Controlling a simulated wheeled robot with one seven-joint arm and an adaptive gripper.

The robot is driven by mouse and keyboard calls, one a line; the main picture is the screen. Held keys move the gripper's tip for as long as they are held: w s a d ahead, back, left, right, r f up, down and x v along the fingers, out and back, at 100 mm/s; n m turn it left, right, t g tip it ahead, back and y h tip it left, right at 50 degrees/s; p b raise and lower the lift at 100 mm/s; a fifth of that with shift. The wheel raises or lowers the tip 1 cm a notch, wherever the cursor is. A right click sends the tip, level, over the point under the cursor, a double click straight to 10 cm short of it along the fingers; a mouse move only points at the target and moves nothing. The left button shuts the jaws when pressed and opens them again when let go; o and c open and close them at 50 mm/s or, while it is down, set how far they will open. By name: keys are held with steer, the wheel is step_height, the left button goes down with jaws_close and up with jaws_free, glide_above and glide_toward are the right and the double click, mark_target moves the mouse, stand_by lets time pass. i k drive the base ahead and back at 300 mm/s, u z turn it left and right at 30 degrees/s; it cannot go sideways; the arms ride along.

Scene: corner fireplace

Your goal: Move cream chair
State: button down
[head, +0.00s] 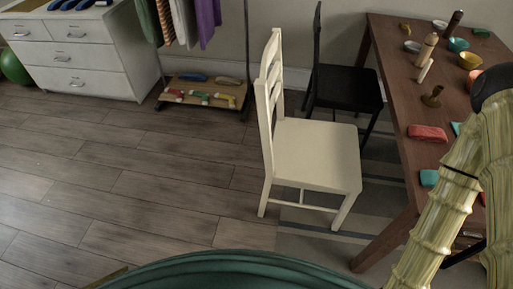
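The cream chair (315,152) stands upright on the floor in the middle of the head view, with its slatted back on the left and its seat to the right. Its front legs reach down near a grey striped rug. Part of my arm shows at the right edge, in front of the table. My gripper is not in view, and nothing shows touching the cream chair.
A black chair (343,88) stands just behind the cream chair. A brown table (392,88) with bowls, bottles and small items is to its right. A white drawer unit (75,57) and a low shoe rack (203,92) stand behind. The wooden floor (140,180) at left is clear.

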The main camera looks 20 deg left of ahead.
mark_target(315, 155)
steer(key=u, duration=2.65)
steer(key=i, duration=2.4)
steer(key=z, duration=2.35)
